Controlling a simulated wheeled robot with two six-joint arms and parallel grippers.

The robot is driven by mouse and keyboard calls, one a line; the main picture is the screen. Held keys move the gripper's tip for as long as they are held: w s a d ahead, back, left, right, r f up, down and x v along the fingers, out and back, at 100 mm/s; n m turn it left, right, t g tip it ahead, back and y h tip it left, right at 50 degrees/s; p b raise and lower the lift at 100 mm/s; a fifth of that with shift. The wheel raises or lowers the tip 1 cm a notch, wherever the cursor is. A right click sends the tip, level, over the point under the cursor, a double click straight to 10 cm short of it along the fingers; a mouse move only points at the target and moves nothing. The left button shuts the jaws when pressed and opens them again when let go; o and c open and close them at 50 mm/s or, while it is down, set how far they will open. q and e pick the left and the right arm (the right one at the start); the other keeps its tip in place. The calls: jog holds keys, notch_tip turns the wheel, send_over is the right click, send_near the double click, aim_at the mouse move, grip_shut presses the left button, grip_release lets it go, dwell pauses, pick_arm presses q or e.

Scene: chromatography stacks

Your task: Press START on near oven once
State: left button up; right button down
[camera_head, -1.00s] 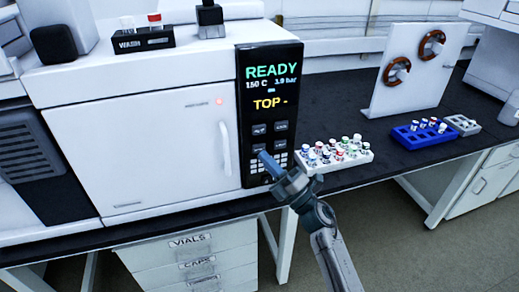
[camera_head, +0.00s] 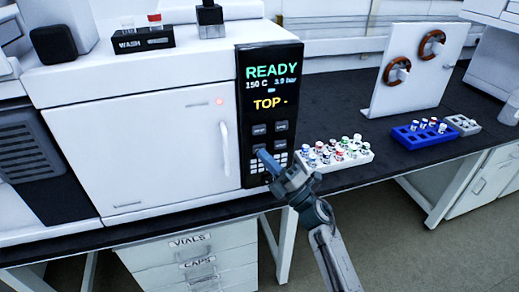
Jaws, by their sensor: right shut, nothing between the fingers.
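The near oven (camera_head: 150,140) is a large white instrument on the dark bench with its door shut. Its black control panel (camera_head: 268,200) faces me at the right side. The screen (camera_head: 270,88) reads READY, 150 C and TOP. Dark buttons (camera_head: 259,129) and a light keypad sit below the screen; I cannot read the button labels surely. My right gripper (camera_head: 262,154) is shut and empty, its blue tip at the panel over the lower left button. The tip hides that button, and I cannot tell whether it touches. My left gripper is not in view.
A white rack of vials (camera_head: 335,153) stands on the bench close to the right of my gripper. A blue rack (camera_head: 420,135) and a white stand with brown coils (camera_head: 415,68) are farther right. A WASH block (camera_head: 143,40) sits on top of the oven.

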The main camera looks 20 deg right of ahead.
jog(key=shift+w, duration=0.4)
dwell(0.6)
jog(key=shift+s, duration=0.1)
dwell(0.3)
jog(key=shift+s, duration=0.8)
jog(key=shift+s+d+p, duration=0.1)
jog(key=shift+s+p, duration=0.45)
jog(key=shift+s, duration=1.95)
